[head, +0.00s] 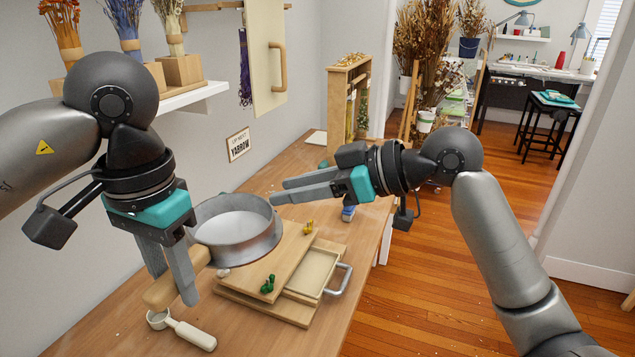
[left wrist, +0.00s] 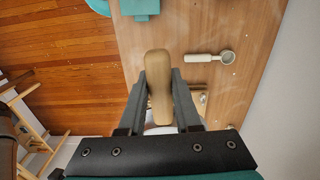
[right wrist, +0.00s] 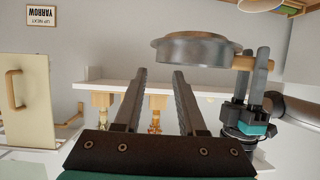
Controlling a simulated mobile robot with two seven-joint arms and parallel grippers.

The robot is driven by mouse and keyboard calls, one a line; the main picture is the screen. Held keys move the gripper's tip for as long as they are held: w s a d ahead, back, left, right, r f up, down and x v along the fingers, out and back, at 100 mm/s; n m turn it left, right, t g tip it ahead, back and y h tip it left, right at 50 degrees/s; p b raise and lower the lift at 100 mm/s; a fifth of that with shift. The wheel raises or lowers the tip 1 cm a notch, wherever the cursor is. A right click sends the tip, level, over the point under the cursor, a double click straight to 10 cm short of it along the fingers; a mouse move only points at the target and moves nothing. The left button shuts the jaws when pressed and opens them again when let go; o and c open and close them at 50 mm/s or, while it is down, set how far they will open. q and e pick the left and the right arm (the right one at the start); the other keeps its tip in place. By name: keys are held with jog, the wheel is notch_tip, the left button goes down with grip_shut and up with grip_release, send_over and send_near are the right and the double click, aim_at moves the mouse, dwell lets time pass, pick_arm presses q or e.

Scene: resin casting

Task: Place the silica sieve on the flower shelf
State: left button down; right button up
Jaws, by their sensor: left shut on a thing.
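The silica sieve (head: 238,235) is a round grey metal pan with white inside and a wooden handle (head: 165,292). My left gripper (head: 178,284) is shut on that handle and holds the sieve above the workbench. The left wrist view shows the handle (left wrist: 159,85) between the two fingers. The right wrist view shows the sieve rim (right wrist: 195,52) from the side. The flower shelf (head: 192,97) is a white wall shelf at upper left, bearing dried flower bunches in wooden blocks. My right gripper (head: 279,192) is open and empty, its fingers pointing at the sieve's far side.
Boards and a tray with a metal handle (head: 317,270) lie on the bench (head: 258,335) below the sieve. A white scoop (head: 190,334) lies in front. A cream panel (head: 262,55) hangs right of the shelf. A wooden rack (head: 337,105) stands at the back.

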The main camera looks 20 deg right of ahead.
aim_at(240, 200)
jog(key=x, duration=0.7)
jog(key=shift+w+a+f, duration=0.1)
jog(key=shift+w+a, duration=0.05)
grip_shut()
dwell(0.3)
pick_arm(q)
jog(key=c, duration=0.5)
grip_release()
jog(key=shift+r, duration=0.15)
